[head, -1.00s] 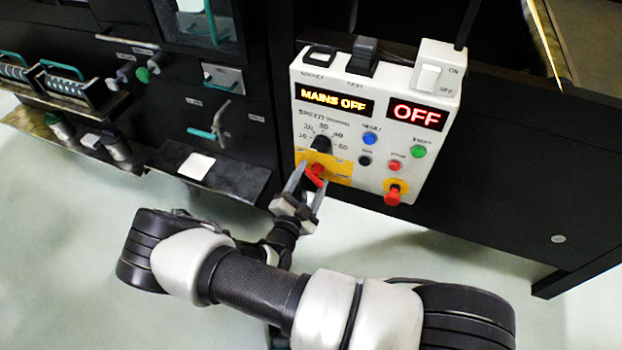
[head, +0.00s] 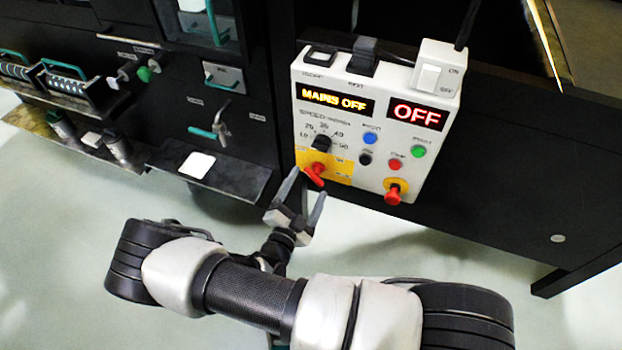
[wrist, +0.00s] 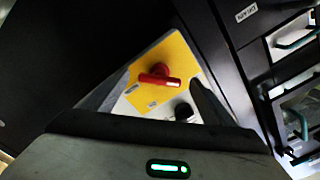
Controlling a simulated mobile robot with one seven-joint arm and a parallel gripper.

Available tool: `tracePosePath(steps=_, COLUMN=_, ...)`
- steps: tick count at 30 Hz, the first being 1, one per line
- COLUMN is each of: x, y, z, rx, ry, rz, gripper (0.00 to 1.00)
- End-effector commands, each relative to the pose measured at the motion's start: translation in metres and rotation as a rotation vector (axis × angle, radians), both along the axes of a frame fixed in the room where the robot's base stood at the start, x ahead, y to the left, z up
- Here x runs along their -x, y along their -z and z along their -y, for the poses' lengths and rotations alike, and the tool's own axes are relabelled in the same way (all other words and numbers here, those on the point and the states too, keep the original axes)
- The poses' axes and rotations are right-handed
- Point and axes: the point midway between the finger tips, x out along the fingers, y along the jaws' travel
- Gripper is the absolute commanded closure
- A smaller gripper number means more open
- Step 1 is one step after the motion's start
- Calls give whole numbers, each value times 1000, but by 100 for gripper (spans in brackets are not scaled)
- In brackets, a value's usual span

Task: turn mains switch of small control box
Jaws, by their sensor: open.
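The small white control box (head: 345,180) hangs on the dark machine front. Its displays read "MAINS OFF" (head: 337,100) and "OFF" (head: 417,115). The red mains switch (head: 314,176) sits on a yellow plate (head: 338,171) at the box's lower left, its handle slanting in the head view. It also shows in the wrist view as a red handle (wrist: 160,77) on the yellow plate. My gripper (head: 307,186) is open just in front of and below the switch. The fingers appear apart from the handle, with nothing between them.
A black speed knob (head: 321,144) sits just above the switch. A red button on a yellow ring (head: 394,193), blue, black, red and green buttons lie to the right. A dark shelf with a white card (head: 197,165) juts out at left.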

Motion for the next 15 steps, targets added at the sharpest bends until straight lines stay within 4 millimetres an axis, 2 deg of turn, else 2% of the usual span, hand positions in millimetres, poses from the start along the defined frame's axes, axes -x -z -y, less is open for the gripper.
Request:
tracePosePath(steps=1, x=13, y=-1, z=-6, rx=-1, ry=-4, rz=-1, gripper=22)
tracePosePath(steps=9, x=76, y=-1, z=-28, rx=0, ry=-3, rz=-2, gripper=22)
tracePosePath(steps=15, x=111, y=0, z=-41, rx=0, ry=-2, rz=-1, gripper=22)
